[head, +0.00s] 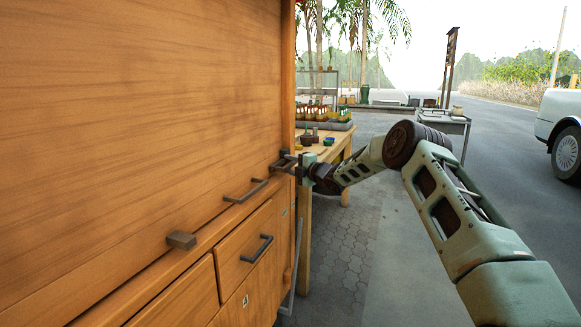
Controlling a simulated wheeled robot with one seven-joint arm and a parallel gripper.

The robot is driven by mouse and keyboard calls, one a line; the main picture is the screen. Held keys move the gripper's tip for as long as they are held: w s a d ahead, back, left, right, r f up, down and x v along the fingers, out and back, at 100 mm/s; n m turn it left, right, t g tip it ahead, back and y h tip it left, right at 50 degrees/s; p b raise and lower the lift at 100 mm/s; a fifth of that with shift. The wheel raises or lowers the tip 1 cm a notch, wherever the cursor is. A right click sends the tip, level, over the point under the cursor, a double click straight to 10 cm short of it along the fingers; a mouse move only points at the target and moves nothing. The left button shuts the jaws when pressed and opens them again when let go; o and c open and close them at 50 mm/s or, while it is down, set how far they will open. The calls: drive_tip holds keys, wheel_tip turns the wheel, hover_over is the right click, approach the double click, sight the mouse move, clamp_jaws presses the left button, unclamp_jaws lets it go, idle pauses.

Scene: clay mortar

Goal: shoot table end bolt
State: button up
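A large upright wooden panel (140,100) fills the left of the head view, above a wooden cabinet ledge. At the panel's far right end sits a small dark metal fitting (284,154), which looks like the end bolt. My gripper (287,166) reaches in from the right and its fingers are at this fitting, overlapping it in the picture. The fingers and fitting are small and dark, so I cannot tell whether they touch or whether the gripper is shut on it. A second dark block (181,240) sits on the panel's lower edge nearer me.
A dark bar handle (245,191) is on the panel's lower edge. A drawer (243,246) with a handle is below. A wooden table (333,146) with bottles stands behind my gripper. Paved ground (345,240) is open at right; a white vehicle (562,125) stands far right.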

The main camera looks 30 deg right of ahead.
drive_tip(key=v, duration=1.7)
drive_tip(key=shift+s, duration=0.25)
drive_tip(key=shift+d, duration=0.15)
